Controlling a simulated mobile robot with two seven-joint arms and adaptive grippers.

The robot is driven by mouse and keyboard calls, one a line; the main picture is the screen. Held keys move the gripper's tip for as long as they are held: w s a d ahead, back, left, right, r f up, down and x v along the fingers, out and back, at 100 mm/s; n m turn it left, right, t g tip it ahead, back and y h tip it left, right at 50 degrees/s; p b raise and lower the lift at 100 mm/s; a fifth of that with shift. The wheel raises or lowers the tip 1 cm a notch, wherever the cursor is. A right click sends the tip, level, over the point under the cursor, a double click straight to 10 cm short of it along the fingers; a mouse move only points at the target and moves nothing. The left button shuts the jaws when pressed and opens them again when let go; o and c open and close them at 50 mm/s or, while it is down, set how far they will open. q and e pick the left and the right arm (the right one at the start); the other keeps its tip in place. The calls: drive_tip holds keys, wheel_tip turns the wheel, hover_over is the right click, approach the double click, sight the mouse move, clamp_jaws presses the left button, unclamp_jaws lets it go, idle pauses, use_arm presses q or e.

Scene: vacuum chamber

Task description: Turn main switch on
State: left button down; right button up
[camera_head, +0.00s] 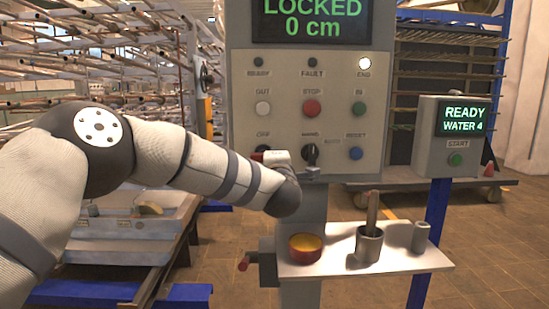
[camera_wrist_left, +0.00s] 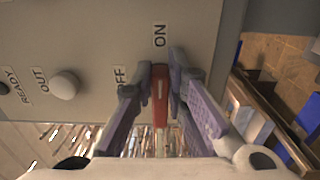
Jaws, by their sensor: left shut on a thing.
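The main switch (camera_wrist_left: 160,98) is a red handle with a white line on the grey control panel (camera_head: 234,95). In the left wrist view its handle lies lengthwise toward the ON label (camera_wrist_left: 160,35); the OFF label (camera_wrist_left: 119,77) is off to its side. My left gripper (camera_wrist_left: 154,84) is shut on the handle, one purple-grey finger on each side. In the head view my left arm reaches the panel's lower left, and a small red part shows by my wrist; the switch is mostly hidden there. My right gripper is not in view.
The panel display (camera_head: 312,20) reads LOCKED 0 cm, and the END lamp (camera_head: 364,63) is lit. A dark selector knob (camera_head: 310,152) is close to my wrist.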

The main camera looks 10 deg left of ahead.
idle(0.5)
use_arm(q)
drive_tip(key=c, duration=1.6)
unclamp_jaws()
drive_tip(key=v, duration=1.2)
